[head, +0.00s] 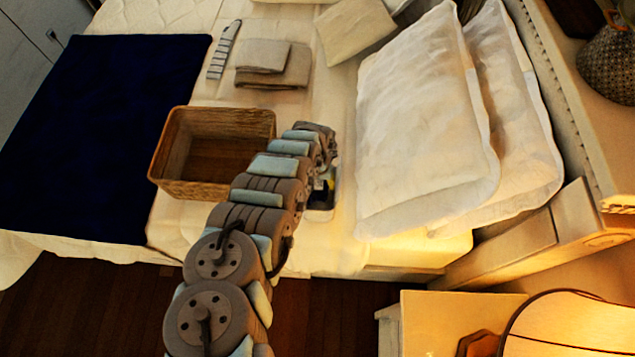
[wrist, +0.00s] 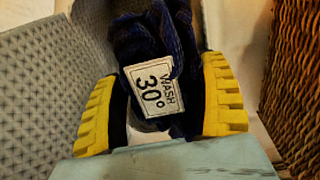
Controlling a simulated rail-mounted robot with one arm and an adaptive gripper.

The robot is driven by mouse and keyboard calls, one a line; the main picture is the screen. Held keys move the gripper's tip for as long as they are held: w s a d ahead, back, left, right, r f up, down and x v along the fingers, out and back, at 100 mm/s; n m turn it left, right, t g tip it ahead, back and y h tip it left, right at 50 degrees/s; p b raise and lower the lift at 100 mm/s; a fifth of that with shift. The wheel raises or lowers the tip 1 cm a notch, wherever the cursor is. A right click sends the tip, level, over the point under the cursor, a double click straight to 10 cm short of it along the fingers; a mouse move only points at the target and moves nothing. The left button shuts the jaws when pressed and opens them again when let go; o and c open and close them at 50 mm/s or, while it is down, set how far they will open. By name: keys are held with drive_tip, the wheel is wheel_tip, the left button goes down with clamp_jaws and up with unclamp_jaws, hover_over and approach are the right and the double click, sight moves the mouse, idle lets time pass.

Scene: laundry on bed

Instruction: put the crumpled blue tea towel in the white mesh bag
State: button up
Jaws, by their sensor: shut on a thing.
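My gripper (wrist: 160,105), with yellow ribbed fingers, is shut on the crumpled blue tea towel (wrist: 185,45) in the wrist view. The towel looks dark blue, and a white tag on it reads "WASH 30°". The patterned pale grey walls of the white mesh bag (wrist: 35,95) stand to the left of and behind the towel. I cannot tell how far the towel is below the bag's rim. In the head view, the bag (head: 322,213) shows only in part beside my arm, which hides most of my gripper and the towel.
An empty-looking wicker basket (head: 165,168) stands just left of my arm; its side (wrist: 295,90) is close on the right in the wrist view. A dark blue blanket (head: 95,130) covers the bed's left. Folded cloths (head: 265,60) lie behind, and white pillows (head: 425,120) lie right.

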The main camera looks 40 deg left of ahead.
drive_tip(key=shift+f, duration=0.2)
drive_tip(key=o, duration=1.1)
drive_tip(key=shift+o, duration=0.2)
drive_tip(key=shift+r, duration=0.1)
drive_tip(key=shift+w+r, duration=0.1)
drive_tip(key=shift+r, duration=5.8)
